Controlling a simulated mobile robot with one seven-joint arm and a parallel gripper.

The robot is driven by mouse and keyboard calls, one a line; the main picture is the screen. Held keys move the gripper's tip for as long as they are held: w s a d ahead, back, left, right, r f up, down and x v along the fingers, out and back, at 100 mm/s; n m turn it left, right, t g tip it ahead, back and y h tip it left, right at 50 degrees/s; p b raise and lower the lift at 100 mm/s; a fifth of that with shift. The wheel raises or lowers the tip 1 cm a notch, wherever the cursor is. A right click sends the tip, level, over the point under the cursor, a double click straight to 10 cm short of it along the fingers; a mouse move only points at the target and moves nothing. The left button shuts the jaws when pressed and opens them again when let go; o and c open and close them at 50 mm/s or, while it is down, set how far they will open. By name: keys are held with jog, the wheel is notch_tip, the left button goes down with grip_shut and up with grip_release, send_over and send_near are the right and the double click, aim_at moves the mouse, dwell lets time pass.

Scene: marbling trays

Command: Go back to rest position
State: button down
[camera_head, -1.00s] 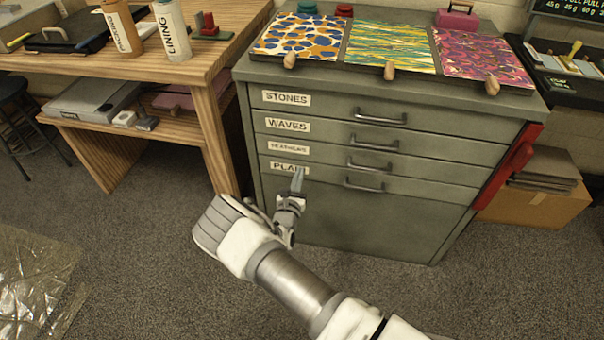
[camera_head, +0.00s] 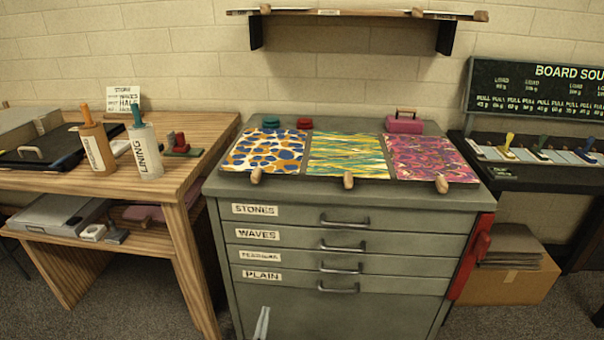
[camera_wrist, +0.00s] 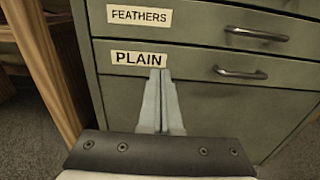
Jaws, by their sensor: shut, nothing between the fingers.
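My gripper (camera_head: 262,322) shows only at its fingertips, at the bottom edge of the head view, in front of the lower part of the grey drawer cabinet (camera_head: 300,309). In the wrist view the two fingers of my gripper (camera_wrist: 160,78) are together with nothing between them. They point toward the cabinet, just below the PLAIN label (camera_wrist: 139,58); I cannot tell the exact gap. All the labelled drawers look closed. The rest of my arm is out of the head view.
Three patterned sheets (camera_head: 348,155) lie on the cabinet top. A wooden bench (camera_head: 187,205) with bottles stands close on the left. A red part (camera_head: 472,258) is on the cabinet's right side, by a cardboard box (camera_head: 505,287). A shelf (camera_head: 360,13) hangs above.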

jog(key=w+d+r+m+g+h, duration=0.2)
jog(key=w+d+r+m+h, duration=0.1)
jog(key=d+r+m+h, duration=0.5)
jog(key=s+d+r+m+g+h, duration=0.1)
jog(key=s+d+r+m+g, duration=0.3)
jog(key=d+r+m+g, duration=0.45)
jog(key=s+d+r+m+g, duration=0.45)
jog(key=d+r+m, duration=0.25)
jog(key=d+r, duration=0.4)
jog(key=s+r+m+t+y, duration=0.2)
jog(key=s+r+m+y, duration=0.9)
jog(key=s+r, duration=0.6)
notch_tip(320, 180, up, 18)
jog(key=s+h+p, duration=0.1)
jog(key=s+p, duration=0.1)
jog(key=p, duration=1.7)
jog(key=shift+m+t+p, duration=0.3)
jog(key=shift+m+p, duration=0.05)
jog(key=shift+m, duration=0.1)
jog(key=shift+a, duration=0.1)
